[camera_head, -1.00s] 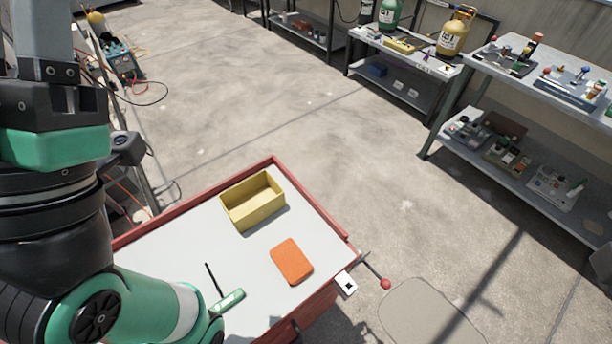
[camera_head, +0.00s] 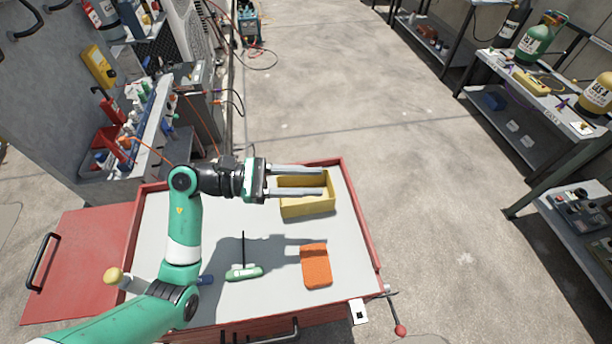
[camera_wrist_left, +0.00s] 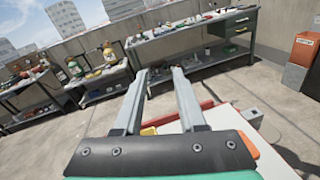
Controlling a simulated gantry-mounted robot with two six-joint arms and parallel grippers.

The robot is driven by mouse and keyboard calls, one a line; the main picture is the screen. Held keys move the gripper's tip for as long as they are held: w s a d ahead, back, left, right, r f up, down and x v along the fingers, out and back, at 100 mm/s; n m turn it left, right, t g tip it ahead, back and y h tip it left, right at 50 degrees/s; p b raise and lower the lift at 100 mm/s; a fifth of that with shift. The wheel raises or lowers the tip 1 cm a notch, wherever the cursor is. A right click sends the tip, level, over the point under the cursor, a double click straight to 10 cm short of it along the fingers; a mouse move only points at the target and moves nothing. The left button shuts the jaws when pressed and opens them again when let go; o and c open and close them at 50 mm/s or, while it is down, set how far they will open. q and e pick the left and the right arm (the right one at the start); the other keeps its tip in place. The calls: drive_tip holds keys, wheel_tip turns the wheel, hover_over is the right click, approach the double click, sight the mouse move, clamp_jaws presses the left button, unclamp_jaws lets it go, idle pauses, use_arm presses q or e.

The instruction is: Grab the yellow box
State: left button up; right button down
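An open-topped yellow box (camera_head: 308,207) sits on the white top of a red cart (camera_head: 350,235), near its far right corner. My left gripper (camera_head: 324,182) is open, its two long fingers pointing right. In the head view the fingers cross in front of the box's upper part and hide some of it. They appear to be above it, with nothing between them. In the left wrist view, the open fingers (camera_wrist_left: 160,78) point outward and a small yellow patch (camera_wrist_left: 149,131) shows low between them. My right gripper is not in view.
An orange block (camera_head: 316,266) and a green-handled tool (camera_head: 244,272) lie on the cart top. A red-knobbed lever (camera_head: 400,330) sticks out at the cart's front right. Workbenches with gas cylinders (camera_head: 534,45) stand at right. Concrete floor right of the cart is clear.

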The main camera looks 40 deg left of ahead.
sight(309, 203)
use_arm(q)
drive_tip(key=s+a+f+n+y, duration=0.1)
drive_tip(key=s+a+f, duration=0.1)
drive_tip(key=a+f, duration=0.1)
drive_tip(key=s+a+f+n+y, duration=0.1)
drive_tip(key=s+a+f+y, duration=0.1)
drive_tip(key=f, duration=0.3)
drive_tip(key=s+a+f+n+g+y, duration=0.1)
drive_tip(key=a+f+n, duration=0.1)
drive_tip(key=a+f, duration=0.2)
drive_tip(key=shift+s+a+f, duration=0.1)
drive_tip(key=shift+s+f, duration=0.3)
drive_tip(key=shift+f, duration=0.15)
drive_tip(key=b+x, duration=0.1)
drive_tip(key=x, duration=0.5)
drive_tip(key=shift+w, duration=0.35)
drive_tip(key=b+x, duration=0.2)
drive_tip(key=x, duration=0.3)
drive_tip(key=shift+w, duration=0.1)
drive_tip(key=shift+r, duration=0.1)
clamp_jaws()
